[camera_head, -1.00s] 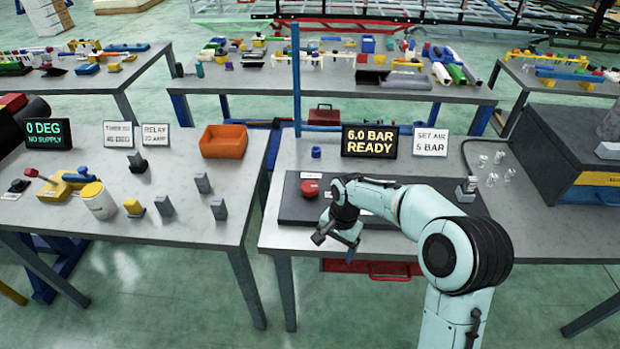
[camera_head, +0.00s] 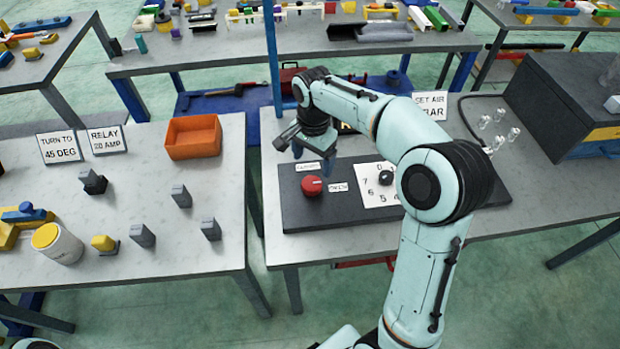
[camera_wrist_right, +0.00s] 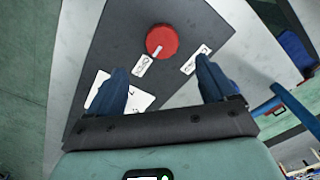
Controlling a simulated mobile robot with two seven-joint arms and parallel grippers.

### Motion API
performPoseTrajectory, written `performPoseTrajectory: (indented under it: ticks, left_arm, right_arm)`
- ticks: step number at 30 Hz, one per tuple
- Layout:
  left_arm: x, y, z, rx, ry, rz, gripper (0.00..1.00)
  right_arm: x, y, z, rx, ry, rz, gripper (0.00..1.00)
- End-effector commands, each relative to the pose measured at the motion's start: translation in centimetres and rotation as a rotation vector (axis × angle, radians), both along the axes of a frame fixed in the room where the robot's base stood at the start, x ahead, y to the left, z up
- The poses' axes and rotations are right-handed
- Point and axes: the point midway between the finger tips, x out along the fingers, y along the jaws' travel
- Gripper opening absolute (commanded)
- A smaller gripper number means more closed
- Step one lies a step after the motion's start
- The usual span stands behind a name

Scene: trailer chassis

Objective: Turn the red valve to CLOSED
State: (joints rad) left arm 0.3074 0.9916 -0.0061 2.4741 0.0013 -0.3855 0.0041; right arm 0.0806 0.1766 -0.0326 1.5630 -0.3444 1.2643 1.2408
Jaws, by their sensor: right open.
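The red valve (camera_head: 312,186) is a round knob on the dark panel (camera_head: 300,217) of the right-hand table. It also shows in the right wrist view (camera_wrist_right: 161,38), with a short white mark on its edge that points toward the nearer label (camera_wrist_right: 142,65), which seems to read OPEN. Another label (camera_head: 308,167), apparently CLOSED, lies behind the valve. My right gripper (camera_head: 312,158) is above the panel, behind the valve, with fingers pointing down. In the right wrist view its fingers (camera_wrist_right: 161,70) are wide apart and empty, and the valve is beyond them, untouched. My left gripper is out of view.
A numbered white dial plate (camera_head: 375,197) with a black knob (camera_head: 386,177) is right of the valve, partly behind my right arm. A sign (camera_head: 430,104) and a dark box (camera_head: 560,105) stand farther right. An orange bin (camera_head: 193,137) is on the left table.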

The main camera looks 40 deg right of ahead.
Motion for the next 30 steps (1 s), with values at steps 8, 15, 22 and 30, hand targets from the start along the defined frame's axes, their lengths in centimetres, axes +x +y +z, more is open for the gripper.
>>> performPoseTrajectory:
  ticks: [8,15,22,30]
  left_arm:
    - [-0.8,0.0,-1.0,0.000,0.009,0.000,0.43]
    - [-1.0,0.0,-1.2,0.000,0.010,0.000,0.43]
    - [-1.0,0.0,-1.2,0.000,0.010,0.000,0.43]
    - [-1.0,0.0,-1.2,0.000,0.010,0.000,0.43]
  right_arm:
    - [-0.1,0.0,-6.3,0.001,0.006,0.001,0.84]
    - [0.0,0.0,-9.1,0.001,0.002,0.001,0.84]
    - [0.1,0.0,-9.7,0.001,0.000,0.001,0.84]
    - [0.1,0.0,-9.7,0.001,0.000,0.001,0.48]
